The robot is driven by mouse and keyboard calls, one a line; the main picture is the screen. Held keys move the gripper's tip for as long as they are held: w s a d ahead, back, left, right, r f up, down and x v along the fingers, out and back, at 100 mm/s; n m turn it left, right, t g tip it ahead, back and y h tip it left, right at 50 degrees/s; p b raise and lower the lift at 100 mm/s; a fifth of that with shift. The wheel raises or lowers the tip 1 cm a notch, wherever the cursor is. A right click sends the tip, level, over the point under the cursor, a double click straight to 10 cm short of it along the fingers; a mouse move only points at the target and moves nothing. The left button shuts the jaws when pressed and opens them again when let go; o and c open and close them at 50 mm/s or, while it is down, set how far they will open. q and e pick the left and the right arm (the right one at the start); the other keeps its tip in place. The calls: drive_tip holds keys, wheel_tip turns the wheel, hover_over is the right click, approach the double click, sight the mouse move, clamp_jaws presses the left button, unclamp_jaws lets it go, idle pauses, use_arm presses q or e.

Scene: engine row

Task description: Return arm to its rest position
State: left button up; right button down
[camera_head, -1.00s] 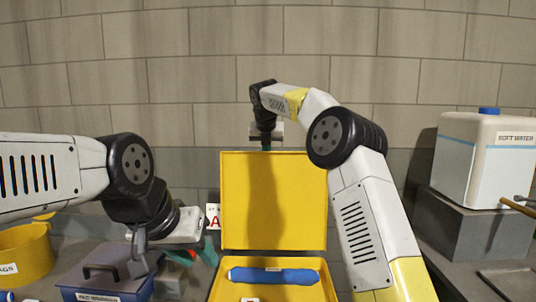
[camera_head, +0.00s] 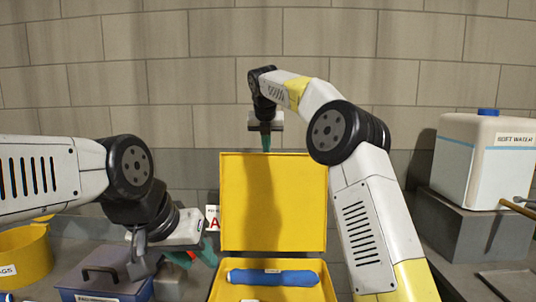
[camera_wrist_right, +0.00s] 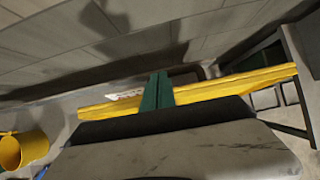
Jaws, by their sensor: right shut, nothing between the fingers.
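My right arm reaches up from the lower right in the head view and bends over at the top. Its gripper (camera_head: 266,141) points down in front of the wall, at the top edge of the raised yellow lid (camera_head: 290,200). In the right wrist view its green fingers (camera_wrist_right: 157,92) are together with nothing between them, and the lid's edge (camera_wrist_right: 235,84) shows beyond. My left gripper (camera_head: 197,254) is at the lower left in the head view, angled down to the right. Its fingers are partly visible, and I cannot tell whether they are apart.
A blue roll (camera_head: 273,277) lies in the open yellow case below the lid. A blue box with a handle (camera_head: 105,280) and a yellow bucket (camera_head: 25,255) stand at left. A white water container (camera_head: 480,160) stands on a grey block (camera_head: 475,217) at right.

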drive_tip(key=shift+v, duration=1.1)
drive_tip(key=s+d+r+m, duration=0.1)
drive_tip(key=s+d+m, duration=0.5)
drive_tip(key=s, duration=0.4)
drive_tip(key=s+d+r+m, duration=0.1)
drive_tip(key=s+d+m, duration=0.3)
drive_tip(key=s+m, duration=0.5)
drive_tip(key=s+d+f+m+y, duration=0.1)
drive_tip(key=s+d+f+m, duration=0.2)
drive_tip(key=s+f+m, duration=0.5)
drive_tip(key=s+d+f+m+y, duration=0.1)
drive_tip(key=s+d+f+m, duration=0.3)
drive_tip(key=s+f+m, duration=0.4)
drive_tip(key=s+m, duration=0.4)
drive_tip(key=s, duration=0.4)
drive_tip(key=shift+s+g, duration=0.2)
drive_tip(key=shift+g, duration=0.1)
